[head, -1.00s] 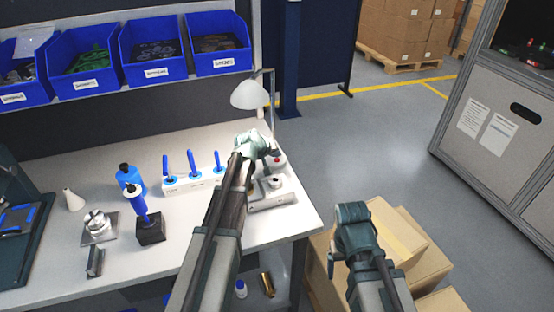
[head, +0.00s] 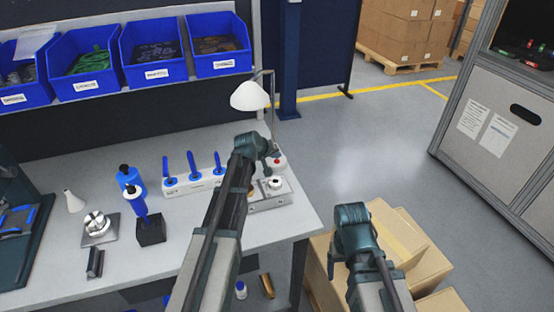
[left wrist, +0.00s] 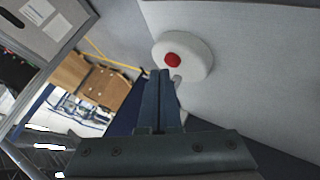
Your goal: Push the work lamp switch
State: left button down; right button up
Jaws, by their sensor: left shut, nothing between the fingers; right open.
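The work lamp (head: 250,97) has a white shade on a thin stand at the back right corner of the bench. Its white round base, with the red switch (head: 279,161) on top, is partly hidden behind my left gripper (head: 268,150). In the left wrist view, the red switch (left wrist: 172,60) sits on the white base (left wrist: 197,64). My left gripper (left wrist: 160,73) is shut and empty there, its fingertips just short of the switch; contact cannot be made out. My right gripper (head: 343,245) is open and empty, off the bench's right side above cardboard boxes.
A metal fixture (head: 270,195) stands just in front of the lamp base. A white rack (head: 190,183) with blue-handled tools is to its left. Blue bins (head: 155,50) hang above the bench.

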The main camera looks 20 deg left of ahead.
pick_arm(q)
notch_tip(320, 180, up, 6)
jog(key=p, duration=0.6)
dwell(0.4)
